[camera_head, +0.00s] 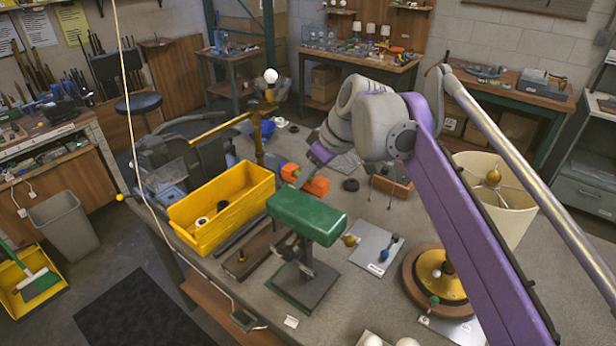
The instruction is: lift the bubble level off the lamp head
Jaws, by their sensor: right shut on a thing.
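My right gripper (303,178) comes down from the purple and grey arm and is shut on the orange bubble level (318,186). It holds the level near its middle, so an orange end shows on each side of the fingers. The level is beside the far edge of the green lamp head (304,212) in this view; I cannot tell whether they touch. The lamp head is a long rounded green block on a dark stand at the table's middle. The fingertips are small and partly hidden. My left gripper is not in view.
A yellow bin (222,205) stands left of the lamp head. A round wooden base with a brass disc (440,275) and a cream lampshade (492,205) are on the right. A light plate (376,248) lies between. A brass post (258,135) rises behind.

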